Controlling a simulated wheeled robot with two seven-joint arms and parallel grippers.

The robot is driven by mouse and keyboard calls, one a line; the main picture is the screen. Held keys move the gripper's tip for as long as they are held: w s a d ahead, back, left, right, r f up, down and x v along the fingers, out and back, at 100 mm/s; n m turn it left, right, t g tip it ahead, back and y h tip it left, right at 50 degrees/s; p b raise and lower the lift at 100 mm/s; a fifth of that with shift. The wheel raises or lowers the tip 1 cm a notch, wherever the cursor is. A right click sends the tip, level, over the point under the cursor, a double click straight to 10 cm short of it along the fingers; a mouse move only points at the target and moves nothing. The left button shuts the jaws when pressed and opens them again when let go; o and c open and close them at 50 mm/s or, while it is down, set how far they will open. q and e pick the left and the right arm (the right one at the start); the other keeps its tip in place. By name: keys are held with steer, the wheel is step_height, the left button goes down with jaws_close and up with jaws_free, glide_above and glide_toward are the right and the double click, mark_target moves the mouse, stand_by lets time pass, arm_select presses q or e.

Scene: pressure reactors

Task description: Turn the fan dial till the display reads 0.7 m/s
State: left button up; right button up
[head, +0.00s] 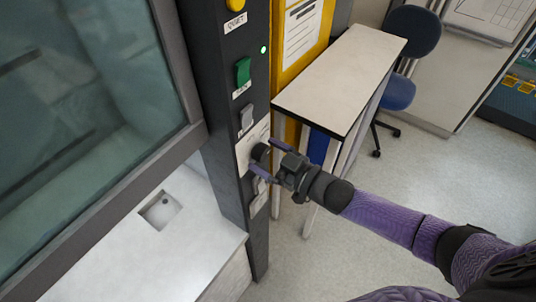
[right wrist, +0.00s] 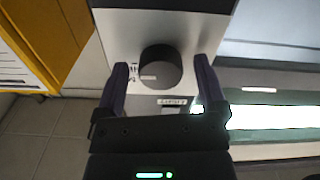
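The fan dial is a round black knob (head: 260,152) on a pale plate of the dark upright panel (head: 259,235). In the right wrist view the dial (right wrist: 160,67) shows close up, with a light mark low on its face. My right gripper (head: 268,158) is open in front of the panel. In the wrist view its two fingers (right wrist: 162,80) stand one on each side of the dial, with a gap on both sides. The display's reading is not visible in either view. My left gripper is not in view.
Above the dial, the panel carries a grey switch (head: 247,117), a green switch (head: 242,71) and a yellow button (head: 235,5). A glass sash (head: 85,110) is at left over a white worktop (head: 190,240). A small table (head: 345,75) stands close behind my right gripper.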

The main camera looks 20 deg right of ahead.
steer(key=v, duration=1)
steer(key=shift+b, duration=0.3)
